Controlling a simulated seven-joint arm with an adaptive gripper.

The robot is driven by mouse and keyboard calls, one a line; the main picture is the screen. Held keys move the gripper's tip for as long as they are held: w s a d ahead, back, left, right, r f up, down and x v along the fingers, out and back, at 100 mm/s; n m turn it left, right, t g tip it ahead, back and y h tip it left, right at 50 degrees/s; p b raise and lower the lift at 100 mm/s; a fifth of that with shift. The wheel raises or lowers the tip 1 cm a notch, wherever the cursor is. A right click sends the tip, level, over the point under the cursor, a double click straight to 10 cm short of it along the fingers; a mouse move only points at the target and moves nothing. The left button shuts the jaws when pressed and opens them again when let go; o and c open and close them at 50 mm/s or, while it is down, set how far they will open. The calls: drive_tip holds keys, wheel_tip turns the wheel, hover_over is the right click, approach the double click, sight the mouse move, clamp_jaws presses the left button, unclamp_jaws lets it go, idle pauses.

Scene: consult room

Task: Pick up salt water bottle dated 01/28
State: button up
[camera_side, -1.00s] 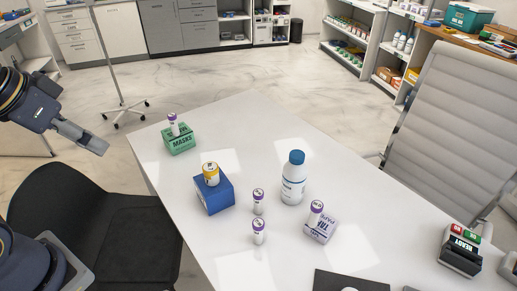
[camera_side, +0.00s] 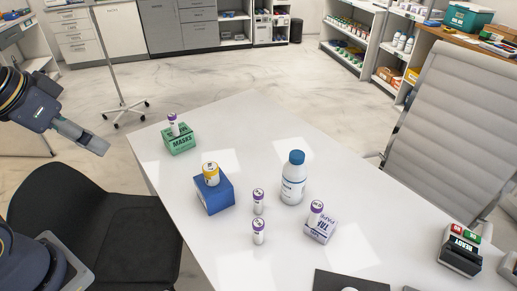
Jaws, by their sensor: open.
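Several small white bottles with purple caps are on the white table (camera_side: 235,258). One (camera_side: 173,124) stands on the green masks box (camera_side: 180,142). One (camera_side: 258,201) and another (camera_side: 258,232) stand directly on the table near its middle. One (camera_side: 316,212) stands on the white and purple box (camera_side: 321,232). Their dates are too small to read, so I cannot tell which is 01/28. My gripper (camera_side: 100,146) is at the left, off the table's edge and in the air, apart from all bottles. It holds nothing that I can see.
A large white bottle with a blue cap (camera_side: 293,178) stands mid-table. A yellow-capped bottle (camera_side: 211,174) stands on a blue box (camera_side: 214,196). A black card reader-like device (camera_side: 460,256) is at right. A black chair (camera_side: 90,225) and a grey chair (camera_side: 440,130) flank the table.

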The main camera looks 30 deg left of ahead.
drive_tip(key=w+d+r+m+t, duration=0.1)
drive_tip(key=w+d+r, duration=0.1)
drive_tip(key=w+r, duration=0.5)
drive_tip(key=w+d+r+t, duration=0.1)
drive_tip(key=w+d+r, duration=0.1)
drive_tip(key=w, duration=0.9)
drive_tip(key=m+g+h, duration=0.2)
drive_tip(key=m+g, duration=0.1)
drive_tip(key=g, duration=0.1)
hover_over(291, 158)
drive_tip(key=s+a, duration=0.1)
drive_tip(key=s, duration=0.2)
wheel_tip(291, 158, down, 23)
drive_tip(key=x, duration=0.9)
drive_tip(key=shift+w+a+f, duration=0.15)
drive_tip(key=shift+t, duration=0.3)
drive_tip(key=x, duration=0.5)
drive_tip(key=shift+w+f, duration=0.15)
drive_tip(key=shift+f, duration=0.2)
